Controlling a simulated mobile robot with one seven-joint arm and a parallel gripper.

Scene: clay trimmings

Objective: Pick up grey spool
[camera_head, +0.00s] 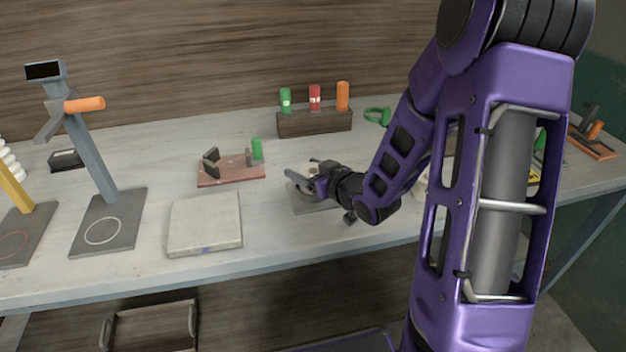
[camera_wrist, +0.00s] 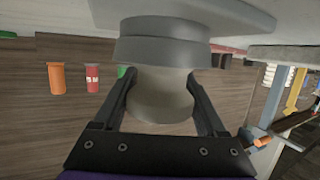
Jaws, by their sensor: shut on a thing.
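The grey spool (camera_wrist: 160,96) fills the middle of the wrist view, a pale grey rounded body against a wider, darker grey round part (camera_wrist: 165,45). My gripper (camera_wrist: 162,78) has one black finger on each side of the body and is shut on it. In the head view my gripper (camera_head: 308,183) is low over the bench, reaching in from the right. It hides much of the spool there, and I cannot tell whether the spool is lifted. A grey plate (camera_head: 316,208) shows just below the gripper.
A pale square slab (camera_head: 205,224) and a reddish board with brackets (camera_head: 230,178) lie left of my gripper. A wooden rack (camera_head: 315,122) with green, red and orange cylinders stands behind. A grey stand (camera_head: 92,160) with an orange handle is farther left.

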